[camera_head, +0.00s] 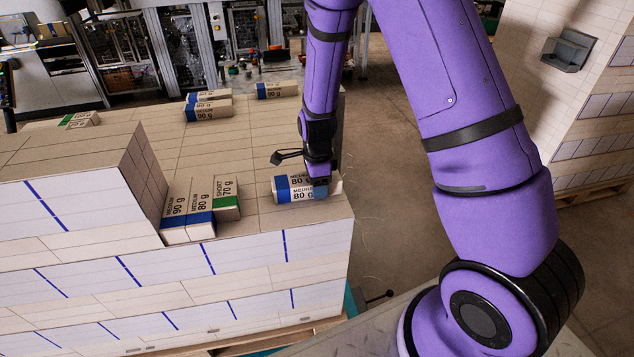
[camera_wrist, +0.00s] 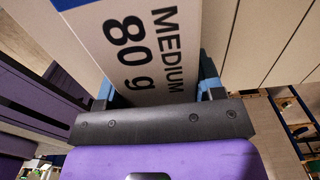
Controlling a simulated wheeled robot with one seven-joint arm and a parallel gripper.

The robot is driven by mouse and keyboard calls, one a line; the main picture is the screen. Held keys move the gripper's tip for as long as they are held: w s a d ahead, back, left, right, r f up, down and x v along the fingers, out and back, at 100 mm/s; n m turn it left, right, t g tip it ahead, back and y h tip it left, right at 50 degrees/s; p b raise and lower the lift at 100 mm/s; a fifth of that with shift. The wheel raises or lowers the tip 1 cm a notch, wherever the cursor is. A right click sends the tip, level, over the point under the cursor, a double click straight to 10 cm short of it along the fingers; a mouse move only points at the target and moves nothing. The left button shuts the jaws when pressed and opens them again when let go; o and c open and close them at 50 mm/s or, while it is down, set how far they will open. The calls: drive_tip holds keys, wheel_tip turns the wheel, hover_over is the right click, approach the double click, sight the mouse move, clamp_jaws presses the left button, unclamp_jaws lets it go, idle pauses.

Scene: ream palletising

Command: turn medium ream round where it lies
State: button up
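The medium ream (camera_head: 281,190) is white with a blue band at its left end and "MEDIUM 80 g" print on its top and near side. It lies flat on the stack near the right front corner. My gripper (camera_head: 319,189) reaches down over its right end, a blue finger against the near side. In the wrist view the ream (camera_wrist: 140,45) fills the gap between the blue fingers of my gripper (camera_wrist: 158,88), which appear shut on its two sides. The far finger is hidden in the head view.
The stack top (camera_head: 255,135) is mostly flat and bare around the ream. To its left stand medium reams (camera_head: 187,205) and a green-banded short ream (camera_head: 226,198), beside a higher block (camera_head: 85,185). More reams (camera_head: 208,107) lie farther back. The stack's right edge is close by.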

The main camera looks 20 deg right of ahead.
drive_tip(key=c, duration=0.6)
drive_tip(key=shift+r, duration=0.1)
drive_tip(key=m, duration=0.3)
drive_tip(key=shift+s+a, duration=0.2)
drive_tip(key=shift+s, duration=0.15)
drive_tip(key=m, duration=0.3)
drive_tip(key=shift+s+a, duration=0.1)
drive_tip(key=shift+s, duration=0.2)
